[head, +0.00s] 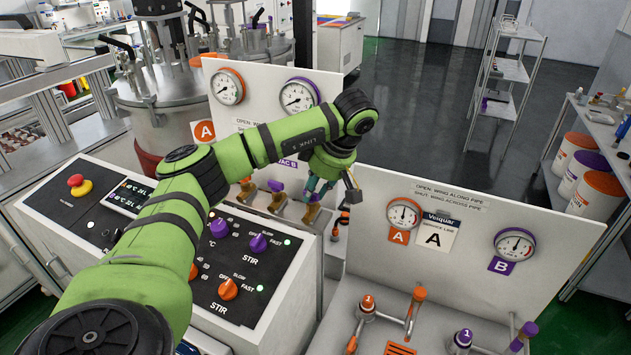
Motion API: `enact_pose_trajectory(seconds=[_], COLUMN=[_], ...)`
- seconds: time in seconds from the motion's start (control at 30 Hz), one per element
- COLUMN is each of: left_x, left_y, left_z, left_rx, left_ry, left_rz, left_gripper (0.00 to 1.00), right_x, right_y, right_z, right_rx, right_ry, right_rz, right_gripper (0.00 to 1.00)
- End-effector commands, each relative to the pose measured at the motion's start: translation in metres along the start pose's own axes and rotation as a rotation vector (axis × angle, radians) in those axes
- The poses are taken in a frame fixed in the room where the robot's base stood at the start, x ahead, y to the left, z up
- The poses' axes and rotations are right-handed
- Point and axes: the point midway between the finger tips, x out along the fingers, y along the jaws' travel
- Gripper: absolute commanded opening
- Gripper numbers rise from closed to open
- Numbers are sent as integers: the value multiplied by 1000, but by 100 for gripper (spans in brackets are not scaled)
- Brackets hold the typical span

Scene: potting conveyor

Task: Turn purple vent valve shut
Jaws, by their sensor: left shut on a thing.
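My left gripper (318,188) reaches down over the valve row on the left panel, behind the control box. It is shut at a small purple-topped valve (308,196), which I take to be the purple vent valve. The fingers and arm hide much of its wing, so I cannot tell whether the wing lies along or across the pipe. Another purple-topped valve (276,186) stands just left of it, with an orange-topped valve (246,184) farther left. My right gripper is not in view.
The control box (300,262) with purple and orange STIR knobs stands in front. At right, a white gauge panel (450,275) rises behind an orange-tipped lever (418,296) and a purple-tipped lever (528,331). Gauges A (228,87) and B (298,95) stand behind my arm.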

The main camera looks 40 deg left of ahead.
Motion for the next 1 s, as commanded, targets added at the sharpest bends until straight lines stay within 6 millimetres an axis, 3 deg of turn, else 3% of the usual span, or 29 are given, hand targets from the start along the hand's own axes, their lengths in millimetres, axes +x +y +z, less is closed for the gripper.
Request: enact_pose_trajectory(seconds=[0.33,0.83,0.87,0.9,1.0], left_x=[2,4,4,4,3], left_y=[-2,-2,-2,-2,-2], left_z=[-2,0,0,0,0], left_rx=[-108,-118,-117,-117,-118], left_ry=[5,4,4,3,2], left_rz=[-57,-65,-66,-65,-62], left_gripper=[0,0,37,45,45], right_x=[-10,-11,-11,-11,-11], right_y=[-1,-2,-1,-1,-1], right_z=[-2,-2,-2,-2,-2], right_rx=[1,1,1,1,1], right_ry=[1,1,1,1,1], right_rz=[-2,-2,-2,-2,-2], right_gripper=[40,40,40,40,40])
